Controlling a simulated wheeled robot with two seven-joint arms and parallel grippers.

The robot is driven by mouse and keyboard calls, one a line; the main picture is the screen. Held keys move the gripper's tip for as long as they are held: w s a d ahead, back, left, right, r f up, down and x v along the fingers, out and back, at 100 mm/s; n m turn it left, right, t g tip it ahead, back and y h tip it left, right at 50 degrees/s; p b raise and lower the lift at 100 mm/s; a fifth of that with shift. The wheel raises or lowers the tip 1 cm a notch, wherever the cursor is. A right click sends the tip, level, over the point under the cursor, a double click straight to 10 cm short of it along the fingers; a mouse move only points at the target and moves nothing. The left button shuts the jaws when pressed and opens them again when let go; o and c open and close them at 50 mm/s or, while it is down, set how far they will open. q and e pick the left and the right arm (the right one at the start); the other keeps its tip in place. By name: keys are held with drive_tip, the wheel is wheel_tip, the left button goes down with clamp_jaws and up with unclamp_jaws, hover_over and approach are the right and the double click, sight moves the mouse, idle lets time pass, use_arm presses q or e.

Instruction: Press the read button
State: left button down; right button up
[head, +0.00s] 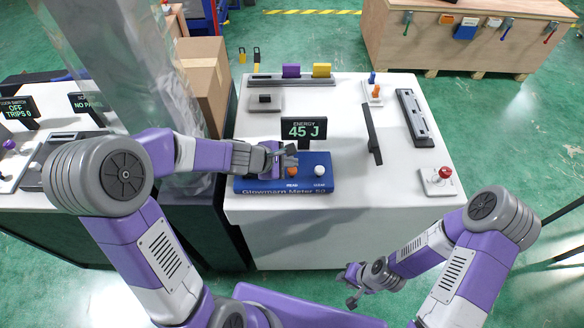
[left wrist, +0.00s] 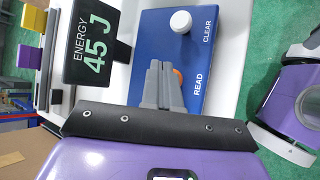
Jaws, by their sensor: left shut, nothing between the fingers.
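The blue meter box (head: 255,186), marked "Glowmern Meter 50" as far as I can read, sits at the table's front edge. Its orange button (head: 292,171) is above the READ label, and a white button (head: 319,170) is above CLEAR. My left gripper (head: 290,158) is shut and empty, its fingertips over the READ side. In the left wrist view the closed fingers (left wrist: 160,82) partly hide the orange button (left wrist: 178,76); contact cannot be told. The white button (left wrist: 181,22) is clear of them. The display (head: 304,130) reads "ENERGY 45 J". My right gripper (head: 348,285) is open and empty, in front of the table.
The white table (head: 350,200) also bears a red button box (head: 439,180), a dark upright panel (head: 373,135) and a rail with purple and yellow blocks (head: 291,82). A cardboard box (head: 203,75) and a clear column stand at the left.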

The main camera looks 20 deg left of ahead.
sight(289, 172)
use_arm(q)
drive_tip(key=shift+r+p, duration=2.15)
drive_tip(key=shift+r, duration=0.35)
drive_tip(key=shift+f, duration=0.1)
